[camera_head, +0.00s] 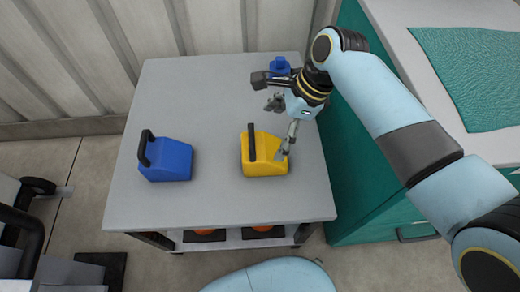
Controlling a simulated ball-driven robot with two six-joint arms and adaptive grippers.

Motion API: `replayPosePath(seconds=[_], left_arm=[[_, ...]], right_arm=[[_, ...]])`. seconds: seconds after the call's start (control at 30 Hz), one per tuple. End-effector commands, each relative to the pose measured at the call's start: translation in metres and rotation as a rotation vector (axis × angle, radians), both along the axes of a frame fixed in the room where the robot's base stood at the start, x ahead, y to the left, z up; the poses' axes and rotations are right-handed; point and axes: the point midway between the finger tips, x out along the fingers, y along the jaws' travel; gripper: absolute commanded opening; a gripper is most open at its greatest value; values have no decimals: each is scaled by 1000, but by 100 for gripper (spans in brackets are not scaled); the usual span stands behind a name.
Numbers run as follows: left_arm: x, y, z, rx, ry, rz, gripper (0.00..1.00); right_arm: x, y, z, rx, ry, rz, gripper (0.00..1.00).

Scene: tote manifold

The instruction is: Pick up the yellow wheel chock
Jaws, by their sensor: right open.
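The yellow wheel chock (266,160) sits on the grey table (214,208), right of its middle, with a black handle standing up on its left side. My right gripper (278,128) is open above the table at the chock's upper right. One finger reaches down in front of the chock's right side in the picture; I cannot tell whether it touches. The other finger is up and to the left, apart from the chock. My left gripper is not in view.
A blue wheel chock (167,160) with a black handle stands on the left of the table. Another blue object (280,65) is partly hidden behind my right gripper. A teal cabinet (350,190) stands against the right side. The table's middle is clear.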

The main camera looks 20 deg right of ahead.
Motion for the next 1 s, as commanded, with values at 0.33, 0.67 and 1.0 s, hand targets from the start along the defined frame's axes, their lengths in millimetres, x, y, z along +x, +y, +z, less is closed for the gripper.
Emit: replayPosePath(seconds=[0.33,0.67,1.0], left_arm=[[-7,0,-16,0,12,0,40],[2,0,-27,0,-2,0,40],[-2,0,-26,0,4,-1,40]], right_arm=[[4,20,-37,3,2,1,100],[7,34,-64,0,0,0,100],[7,33,-63,0,0,1,76]])
